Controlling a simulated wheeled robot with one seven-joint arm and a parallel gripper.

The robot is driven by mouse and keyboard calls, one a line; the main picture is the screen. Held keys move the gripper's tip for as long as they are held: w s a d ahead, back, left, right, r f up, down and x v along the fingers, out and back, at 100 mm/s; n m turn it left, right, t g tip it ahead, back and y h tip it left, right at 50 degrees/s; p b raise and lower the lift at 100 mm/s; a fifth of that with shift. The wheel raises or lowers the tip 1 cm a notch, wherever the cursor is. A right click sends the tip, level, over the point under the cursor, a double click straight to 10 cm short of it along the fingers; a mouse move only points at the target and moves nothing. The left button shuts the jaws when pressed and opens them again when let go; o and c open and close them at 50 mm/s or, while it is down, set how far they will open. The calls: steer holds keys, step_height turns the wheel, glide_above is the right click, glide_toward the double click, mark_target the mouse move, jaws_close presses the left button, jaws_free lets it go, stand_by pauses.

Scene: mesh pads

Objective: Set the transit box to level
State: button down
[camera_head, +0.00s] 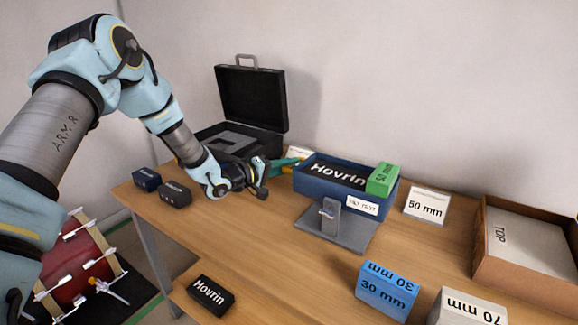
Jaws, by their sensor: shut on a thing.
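A blue open box (376,208) stands mid-table with a white label on its front. It holds a black block (338,176) marked Hovrin and a green block (382,180) marked 50 mm. A black case (250,97) stands open behind my arm, with grey lining inside. I cannot tell which of these is the transit box. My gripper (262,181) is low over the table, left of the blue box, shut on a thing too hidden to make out. A teal item (284,163) shows just beyond it; I cannot tell if they touch.
A grey plate (352,237) with a small upright bracket (330,216) lies before the blue box. A blue 30 mm block (388,290), white 70 mm block (467,308), 50 mm card (427,205) and brown tray (481,228) are at right. Dark blocks (175,193) sit left.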

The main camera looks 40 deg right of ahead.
steer(key=shift+f, duration=0.3)
steer(key=c, duration=1)
jaws_free()
steer(key=shift+o, duration=1.2)
steer(key=shift+r, duration=0.1)
steer(key=w+a+r+b, duration=0.1)
steer(key=a+b, duration=0.1)
steer(key=a, duration=0.8)
steer(key=shift+a+r+b, duration=0.15)
steer(key=shift+a+b, duration=0.2)
steer(key=shift+w, duration=0.2)
